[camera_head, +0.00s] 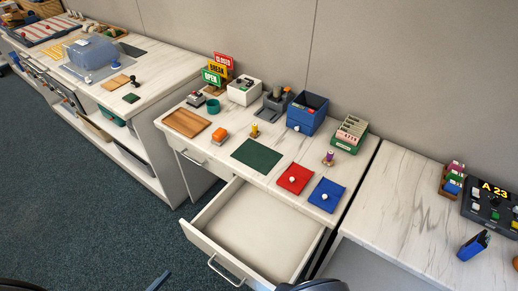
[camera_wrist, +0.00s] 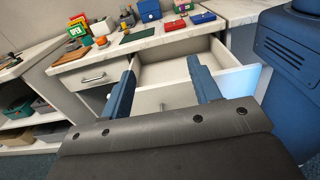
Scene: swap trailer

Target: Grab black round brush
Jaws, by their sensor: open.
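I cannot clearly pick out a black round brush in either view. A small dark upright thing with a round top (camera_head: 134,80) stands on the left counter, near a wooden piece and a dark green pad; it is too small to tell whether it is the brush. My gripper (camera_wrist: 162,72) is open and empty in the wrist view, its two blue fingers spread wide in front of the open drawer. It touches none of the objects on the counters.
The open, empty-looking drawer (camera_head: 250,226) juts out below the middle counter. That counter holds a wooden board (camera_head: 187,122), a dark green mat (camera_head: 256,156), red (camera_head: 295,178) and blue (camera_head: 327,194) pouches, a blue box (camera_head: 307,114) and signs. A bluish clear-covered container (camera_head: 93,54) stands on the left counter.

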